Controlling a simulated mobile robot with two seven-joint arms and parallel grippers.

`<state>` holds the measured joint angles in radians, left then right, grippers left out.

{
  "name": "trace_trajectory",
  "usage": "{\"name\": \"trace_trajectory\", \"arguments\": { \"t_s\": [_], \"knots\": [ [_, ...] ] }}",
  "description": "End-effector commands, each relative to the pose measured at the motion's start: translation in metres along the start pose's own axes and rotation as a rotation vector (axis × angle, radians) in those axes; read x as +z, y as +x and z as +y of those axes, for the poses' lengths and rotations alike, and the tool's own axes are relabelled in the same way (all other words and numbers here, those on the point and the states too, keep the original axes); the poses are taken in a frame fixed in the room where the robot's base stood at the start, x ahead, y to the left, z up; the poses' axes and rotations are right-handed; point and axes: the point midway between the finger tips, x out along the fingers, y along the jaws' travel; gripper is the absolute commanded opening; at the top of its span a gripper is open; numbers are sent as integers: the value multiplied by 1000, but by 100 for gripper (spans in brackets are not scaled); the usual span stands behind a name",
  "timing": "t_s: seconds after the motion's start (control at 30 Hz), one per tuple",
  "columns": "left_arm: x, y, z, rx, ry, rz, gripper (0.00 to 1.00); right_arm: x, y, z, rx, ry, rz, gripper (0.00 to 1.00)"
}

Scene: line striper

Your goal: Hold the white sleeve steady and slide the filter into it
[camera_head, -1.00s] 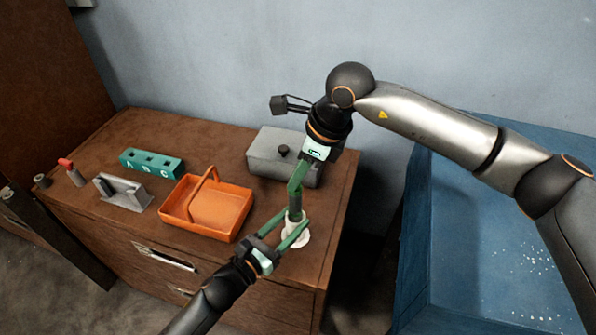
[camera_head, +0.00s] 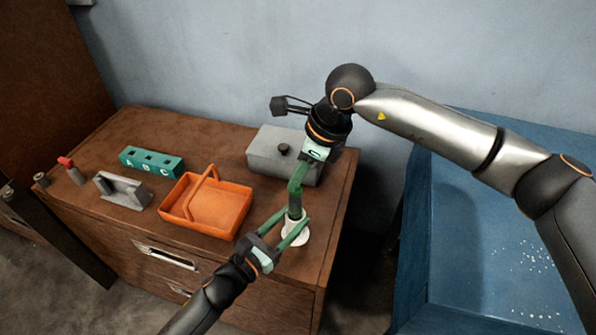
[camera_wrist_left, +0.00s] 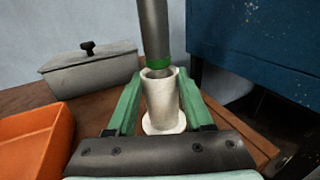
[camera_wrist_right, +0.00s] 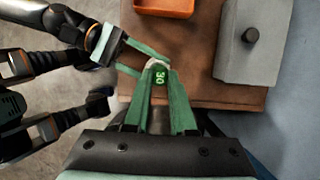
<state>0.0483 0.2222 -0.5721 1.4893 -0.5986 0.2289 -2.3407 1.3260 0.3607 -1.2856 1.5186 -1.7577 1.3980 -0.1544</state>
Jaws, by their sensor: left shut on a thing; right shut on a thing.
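The white sleeve (camera_wrist_left: 163,108) stands upright on its round white base (camera_head: 303,239) near the cabinet's front right corner. My left gripper (camera_head: 291,230) is shut on the sleeve, one green finger on each side. The filter (camera_wrist_left: 154,32) is a dark grey cylinder with a green band near its lower end. It is upright above the sleeve, its lower tip at the sleeve's mouth; how deep it sits is hard to tell. My right gripper (camera_wrist_right: 160,92) is shut on the filter from above.
An orange basket (camera_head: 238,194) stands left of the sleeve, and a grey lidded box (camera_head: 262,157) behind it. A teal block with lettered holes (camera_head: 150,163), a grey stand (camera_head: 122,191) and a red-topped bottle (camera_head: 72,172) are further left. A blue surface (camera_head: 455,240) is at right.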

Motion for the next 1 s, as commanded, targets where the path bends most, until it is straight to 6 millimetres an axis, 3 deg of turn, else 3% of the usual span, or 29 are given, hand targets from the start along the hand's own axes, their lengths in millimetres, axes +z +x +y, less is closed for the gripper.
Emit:
{"name": "trace_trajectory", "arguments": {
  "t_s": [1.0],
  "knots": [
    [0,0,0,0,-1,1,0,-4,12,0,0,0,0,0]
  ]
}}
